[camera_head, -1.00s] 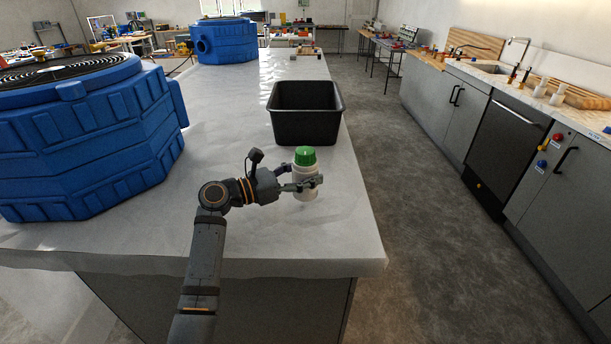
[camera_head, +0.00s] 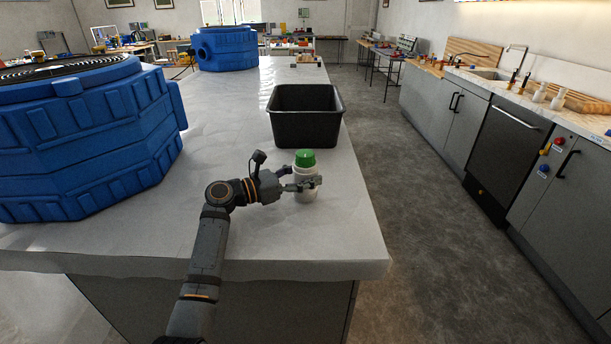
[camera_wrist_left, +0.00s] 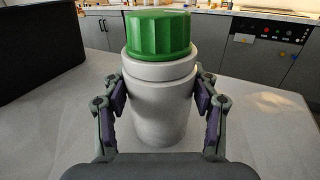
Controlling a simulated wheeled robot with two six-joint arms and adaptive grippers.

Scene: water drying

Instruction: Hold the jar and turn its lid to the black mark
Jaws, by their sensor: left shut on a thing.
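The white jar (camera_head: 306,194) stands upright on the white-covered table (camera_head: 230,235) near its right edge. Its ridged green lid (camera_head: 305,158) sits on top. In the left wrist view the jar body (camera_wrist_left: 161,108) is between the two finger pads, with the lid (camera_wrist_left: 158,35) above them. My left gripper (camera_head: 305,185) comes in from the left and is shut on the jar's body below the lid. I see no black mark on the sides of the lid or jar that face the cameras. My right gripper is not in view.
A black open bin (camera_head: 306,128) stands just behind the jar. A large blue tank (camera_head: 85,145) fills the table's left side, and another blue tank (camera_head: 226,50) stands at the far end. The table between them is clear.

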